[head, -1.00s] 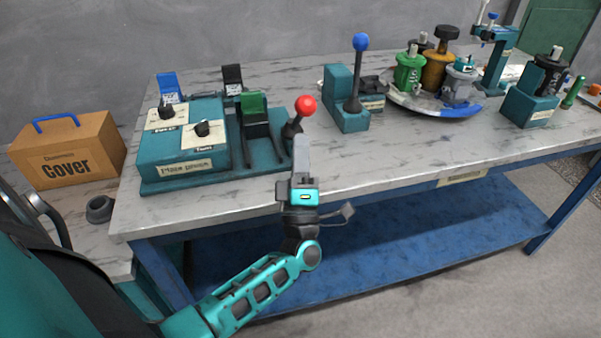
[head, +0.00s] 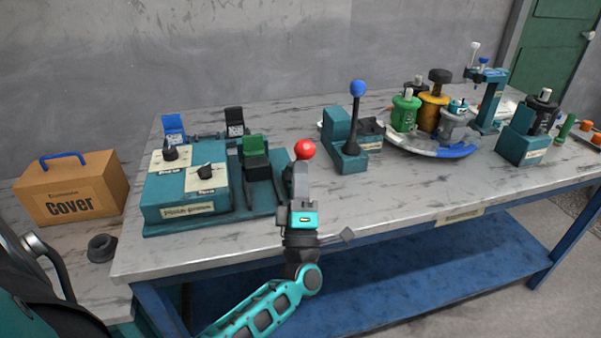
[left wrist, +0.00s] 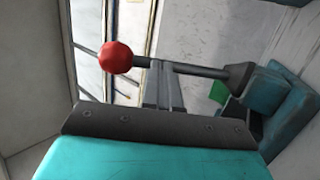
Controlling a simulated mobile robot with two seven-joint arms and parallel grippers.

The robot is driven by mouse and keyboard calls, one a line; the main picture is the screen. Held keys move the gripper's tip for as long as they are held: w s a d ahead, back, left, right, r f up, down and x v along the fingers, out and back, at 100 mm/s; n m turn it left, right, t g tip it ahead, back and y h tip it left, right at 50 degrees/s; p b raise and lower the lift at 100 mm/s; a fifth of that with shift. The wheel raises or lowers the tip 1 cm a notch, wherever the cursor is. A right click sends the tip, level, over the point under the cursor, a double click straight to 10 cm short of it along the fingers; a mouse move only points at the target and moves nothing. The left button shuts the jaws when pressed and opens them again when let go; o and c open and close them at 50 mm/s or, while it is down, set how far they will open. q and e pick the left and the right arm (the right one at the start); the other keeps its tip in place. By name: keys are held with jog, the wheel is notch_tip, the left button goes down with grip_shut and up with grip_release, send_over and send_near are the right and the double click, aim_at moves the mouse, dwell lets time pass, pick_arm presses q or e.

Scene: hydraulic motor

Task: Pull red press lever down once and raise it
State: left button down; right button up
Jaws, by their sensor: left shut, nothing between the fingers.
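The red press lever has a red ball knob (head: 305,150) on a dark rod. It stands at the right side of the teal press station (head: 187,208) on the table. My left gripper (head: 300,170) is just below the knob in the head view, its fingers together and empty. In the left wrist view the red knob (left wrist: 115,57) and its dark rod (left wrist: 200,71) lie across in front of the closed fingers (left wrist: 162,85). I cannot tell whether the fingers touch the rod. My right gripper is not in view.
A lever with a blue knob (head: 358,88) stands to the right on the table (head: 400,195). A round tray (head: 408,145) with several motor parts lies beyond it. A cardboard cover box (head: 72,190) is at the left. The front table strip right of my gripper is clear.

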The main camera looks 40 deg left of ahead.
pick_arm(q)
jog(key=r+g+p, duration=0.1)
jog(key=p, duration=0.1)
jog(key=w+a+r+n+g+p, duration=0.1)
jog(key=r+p, duration=0.1)
jog(key=shift+a+h+p, duration=0.15)
jog(key=shift+h+p, duration=0.15)
jog(key=shift+p, duration=0.05)
jog(key=shift+x, duration=0.75)
jog(key=shift+w+a+r, duration=0.35)
jog(key=shift+w+a, duration=0.15)
jog(key=shift+a, duration=0.25)
jog(key=shift+x, duration=0.75)
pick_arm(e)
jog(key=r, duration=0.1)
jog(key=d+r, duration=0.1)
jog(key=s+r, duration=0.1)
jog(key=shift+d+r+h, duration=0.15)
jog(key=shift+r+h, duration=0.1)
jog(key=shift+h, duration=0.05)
pick_arm(q)
jog(key=shift+a+r, duration=0.15)
jog(key=shift+a, duration=0.1)
jog(key=shift+s+d, duration=0.1)
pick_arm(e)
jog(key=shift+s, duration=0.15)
